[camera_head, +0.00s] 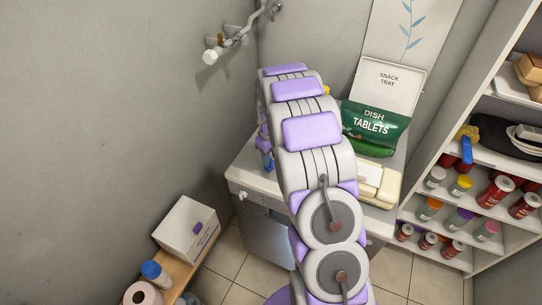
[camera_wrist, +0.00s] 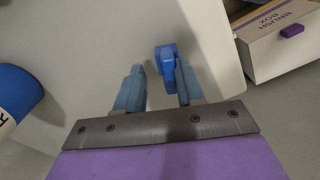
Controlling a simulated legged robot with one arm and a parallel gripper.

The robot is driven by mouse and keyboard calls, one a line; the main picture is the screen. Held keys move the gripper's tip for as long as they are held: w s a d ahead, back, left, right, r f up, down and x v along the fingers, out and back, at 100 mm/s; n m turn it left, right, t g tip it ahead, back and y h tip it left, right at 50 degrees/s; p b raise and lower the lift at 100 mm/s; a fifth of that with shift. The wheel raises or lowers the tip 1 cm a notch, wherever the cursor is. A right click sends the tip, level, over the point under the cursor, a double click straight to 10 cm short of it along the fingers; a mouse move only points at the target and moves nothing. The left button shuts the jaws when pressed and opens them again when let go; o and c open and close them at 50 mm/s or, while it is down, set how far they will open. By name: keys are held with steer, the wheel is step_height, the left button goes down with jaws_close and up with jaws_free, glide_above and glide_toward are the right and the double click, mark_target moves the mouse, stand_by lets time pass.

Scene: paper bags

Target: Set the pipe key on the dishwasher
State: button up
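A small blue piece (camera_wrist: 165,62), which looks like the pipe key, sits between my gripper's fingertips in the wrist view, close to the right finger. A gap shows between it and the left finger. My gripper (camera_wrist: 158,88) is open, above a white surface (camera_wrist: 110,35) that looks like the dishwasher top. I cannot tell whether the key touches that surface. In the head view the dishwasher (camera_head: 250,180) stands behind my arm, its white top partly hidden.
A green dish tablets pouch (camera_head: 372,128) and a snack tray (camera_head: 388,85) stand at the back of the dishwasher. A blue-capped bottle (camera_wrist: 15,92) is left in the wrist view. The brush box (camera_wrist: 285,38) lies beyond the top's edge. Shelves (camera_head: 470,165) stand right.

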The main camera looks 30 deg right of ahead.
steer(key=shift+a, duration=0.75)
steer(key=shift+d+r, duration=0.25)
steer(key=shift+d, duration=0.1)
step_height(320, 180, up, 11)
steer(key=p, duration=0.3)
steer(key=s+a+r+m, duration=0.1)
steer(key=s+a+r, duration=0.45)
steer(key=s, duration=0.35)
steer(key=s+a+r, duration=0.5)
steer(key=s+a, duration=0.1)
steer(key=s, duration=0.2)
steer(key=s+a+m+g, duration=0.1)
steer(key=s+a, duration=0.1)
steer(key=s, duration=0.9)
steer(key=s+a+m, duration=0.1)
steer(key=s+a, duration=0.2)
steer(key=s, duration=0.9)
steer(key=shift+r+g, duration=0.2)
steer(key=shift+g, duration=0.2)
steer(key=shift+d, duration=0.1)
